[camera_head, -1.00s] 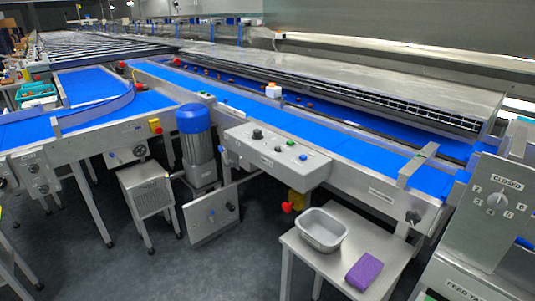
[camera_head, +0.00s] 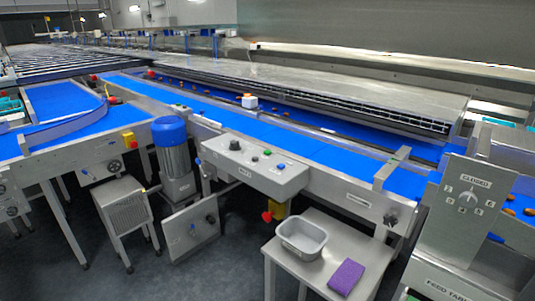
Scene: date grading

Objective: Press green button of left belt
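A grey control box (camera_head: 254,178) is mounted on the near side of the long blue belt (camera_head: 225,118). On its top are a black knob (camera_head: 235,145), a small green button (camera_head: 267,153) and a blue button (camera_head: 281,166). Farther left, a curved blue belt (camera_head: 60,100) joins a straight section. Its side carries a grey panel with a knob (camera_head: 113,167) and a yellow box with a red stop button (camera_head: 129,140). I cannot make out a green button there. Neither of my grippers is in view.
A blue motor (camera_head: 169,132) stands between the two belts, beside a grey vented cabinet (camera_head: 124,208). A small table (camera_head: 345,250) holds a grey bin (camera_head: 302,238) and a purple sponge (camera_head: 346,276). A dial panel (camera_head: 468,196) stands at right. Open floor shows at lower left.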

